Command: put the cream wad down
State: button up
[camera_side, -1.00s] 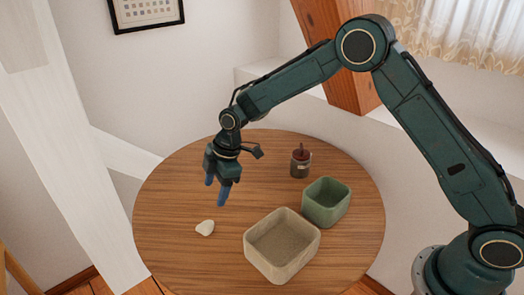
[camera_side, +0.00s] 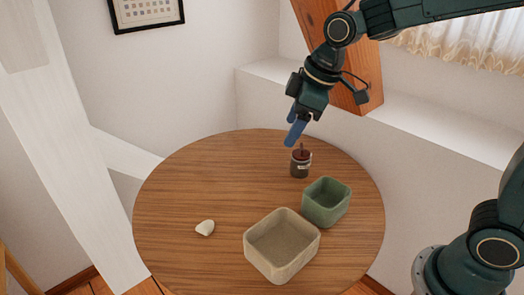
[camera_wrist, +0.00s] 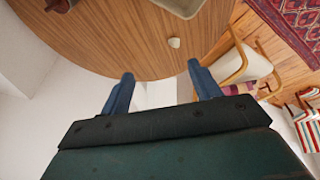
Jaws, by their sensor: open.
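The cream wad (camera_side: 205,228) is a small pale lump lying on the left part of the round wooden table (camera_side: 185,200). It also shows in the wrist view (camera_wrist: 174,43), near the table's edge, beyond my fingertips. My gripper (camera_side: 293,127) is raised in the air above the back of the table, far from the wad. In the wrist view its two blue fingers (camera_wrist: 160,78) are spread apart with nothing between them.
A beige square bin (camera_side: 282,246) stands at the front of the table. A green bin (camera_side: 327,202) is behind it to the right. A dark jar with a reddish top (camera_side: 300,162) stands at the back, below my gripper. The table's left side is otherwise clear.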

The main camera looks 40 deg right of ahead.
jog(key=s+d+r+m, duration=0.1)
jog(key=s+d+m, duration=0.2)
jog(key=s, duration=0.7)
jog(key=s+d+m+t+h, duration=0.1)
jog(key=s+d+m, duration=0.2)
jog(key=s, duration=0.8)
jog(key=shift+d+r+m+t, duration=0.3)
jog(key=shift+r+m, duration=0.1)
jog(key=shift+m, duration=0.6)
